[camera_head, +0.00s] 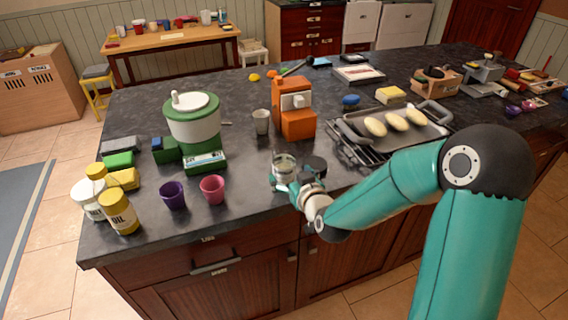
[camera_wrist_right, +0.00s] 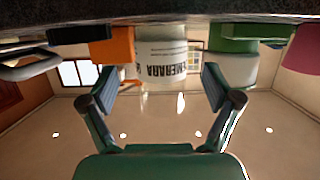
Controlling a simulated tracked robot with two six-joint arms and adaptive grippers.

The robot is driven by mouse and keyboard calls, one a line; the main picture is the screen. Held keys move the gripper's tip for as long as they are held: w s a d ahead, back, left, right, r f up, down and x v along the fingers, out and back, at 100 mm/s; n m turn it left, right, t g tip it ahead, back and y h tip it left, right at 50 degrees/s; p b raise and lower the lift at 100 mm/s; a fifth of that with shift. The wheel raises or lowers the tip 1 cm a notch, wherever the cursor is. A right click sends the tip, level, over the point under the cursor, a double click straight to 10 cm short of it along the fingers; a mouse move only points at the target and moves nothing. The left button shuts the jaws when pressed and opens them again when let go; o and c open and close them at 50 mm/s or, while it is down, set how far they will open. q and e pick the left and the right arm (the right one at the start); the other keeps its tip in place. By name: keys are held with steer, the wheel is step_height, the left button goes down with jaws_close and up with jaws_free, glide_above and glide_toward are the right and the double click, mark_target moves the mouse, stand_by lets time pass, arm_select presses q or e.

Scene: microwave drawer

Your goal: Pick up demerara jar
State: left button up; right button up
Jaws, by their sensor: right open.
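The demerara jar (camera_head: 284,165) is a clear glass jar standing upright on the dark counter near its front edge. In the right wrist view the jar (camera_wrist_right: 163,70) appears upside down, with DEMERARA lettering on its label. My right gripper (camera_head: 285,187) is at the jar's near side, low by the counter. In the wrist view the fingers of my right gripper (camera_wrist_right: 158,88) are spread wide, one on each side of the jar, with gaps visible. I cannot tell how deep the jar sits between them. My left gripper is not in view.
A pink cup (camera_head: 212,189) and purple cup (camera_head: 173,195) stand left of the jar. A green and white appliance (camera_head: 194,122), grey cup (camera_head: 261,121) and orange machine (camera_head: 294,108) stand behind.

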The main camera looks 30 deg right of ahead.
steer(key=shift+w+d, duration=0.1)
steer(key=shift+w, duration=0.2)
steer(key=p+x, duration=0.2)
steer(key=x, duration=0.1)
steer(key=shift+w, duration=0.25)
steer(key=shift+w+d+f, duration=0.15)
steer(key=shift+w+f, duration=0.05)
steer(key=shift+w, duration=0.3)
steer(key=c, duration=1.3)
steer(key=shift+r, duration=0.1)
step_height(320, 180, up, 11)
step_height(320, 180, up, 9)
steer(key=p, duration=0.2)
glide_above(288, 171)
steer(key=w, duration=0.3)
steer(key=shift+d, duration=0.3)
